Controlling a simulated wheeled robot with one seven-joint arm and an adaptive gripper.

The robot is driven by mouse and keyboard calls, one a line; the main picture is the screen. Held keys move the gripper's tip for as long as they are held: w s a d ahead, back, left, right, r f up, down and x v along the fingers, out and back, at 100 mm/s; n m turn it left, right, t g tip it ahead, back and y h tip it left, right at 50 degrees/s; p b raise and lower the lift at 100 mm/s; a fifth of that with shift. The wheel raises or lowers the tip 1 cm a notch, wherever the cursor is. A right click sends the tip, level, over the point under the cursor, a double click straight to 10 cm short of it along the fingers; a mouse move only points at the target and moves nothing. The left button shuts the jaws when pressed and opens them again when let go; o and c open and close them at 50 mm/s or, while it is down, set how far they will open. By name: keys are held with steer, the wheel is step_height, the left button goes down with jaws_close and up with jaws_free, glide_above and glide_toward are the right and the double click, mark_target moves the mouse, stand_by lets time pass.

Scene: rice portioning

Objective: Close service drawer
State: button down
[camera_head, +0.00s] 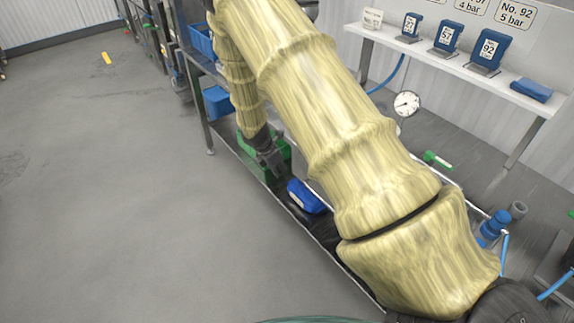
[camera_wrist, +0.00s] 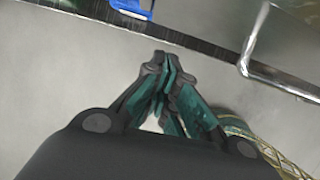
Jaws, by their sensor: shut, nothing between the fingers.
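My gripper (camera_head: 270,160) hangs low beside the long metal-edged station in the head view, near a green container (camera_head: 250,153). In the wrist view my gripper (camera_wrist: 165,62) is shut, its fingers together with nothing between them. It points toward a dark edge (camera_wrist: 190,40) running across the top, with a gap of floor visible around it. A service drawer cannot be clearly picked out; my arm covers much of the station. Whether the drawer is open or shut cannot be told.
A blue object (camera_head: 306,196) lies on the station's low level; a blue bin (camera_head: 217,102) stands farther back. A bent metal rail (camera_wrist: 250,62) is at the wrist view's upper right. A shelf (camera_head: 455,68) holds blue numbered items.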

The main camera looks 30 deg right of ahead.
steer(key=b+v, duration=0.2)
steer(key=v, duration=0.7)
steer(key=s+a+f+m+y, duration=0.2)
steer(key=s+a+f+m, duration=0.3)
steer(key=s+f, duration=0.5)
steer(key=s+a+f+m+y, duration=0.2)
steer(key=s+a+f+m, duration=0.25)
steer(key=s+f, duration=0.55)
steer(key=s+a+f+m, duration=0.2)
steer(key=s+m, duration=0.3)
steer(key=s, duration=0.5)
steer(key=s+a+f+m, duration=0.2)
steer(key=s+m, duration=0.3)
steer(key=s, duration=0.6)
steer(key=shift+s, duration=0.2)
steer(key=shift+a+f, duration=0.1)
